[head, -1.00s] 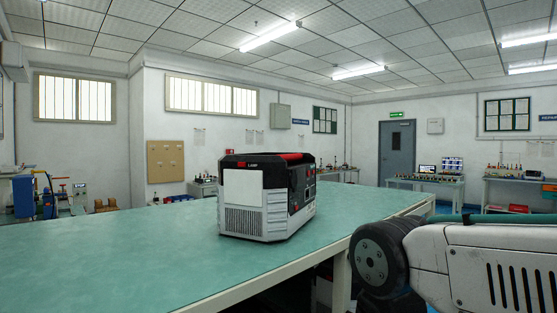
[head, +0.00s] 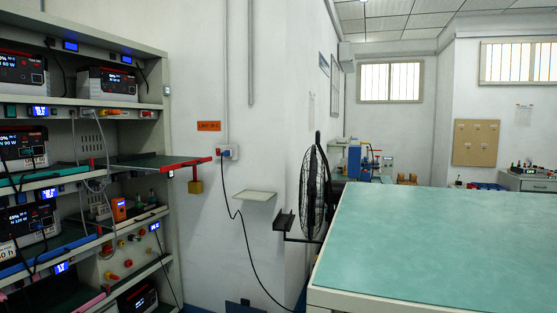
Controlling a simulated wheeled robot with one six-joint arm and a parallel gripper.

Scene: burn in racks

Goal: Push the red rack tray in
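The red rack tray (head: 190,164) is pulled out of the rack at the left of the head view. It has a dark green top, a red front edge and a red handle-like end, and it juts to the right past the rack's side. Nothing stands on the part of it that shows. Its inner end is partly hidden among cables and shelf parts. A yellow block (head: 195,187) hangs or sits just below its outer end; I cannot tell if they touch. My gripper is not in view.
The rack (head: 165,70) holds several power units with lit displays and loose cables. A fan (head: 315,190) and a small wall shelf (head: 262,196) stand right of the tray. A green-topped table (head: 440,245) fills the lower right. A black cable (head: 240,230) hangs along the wall.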

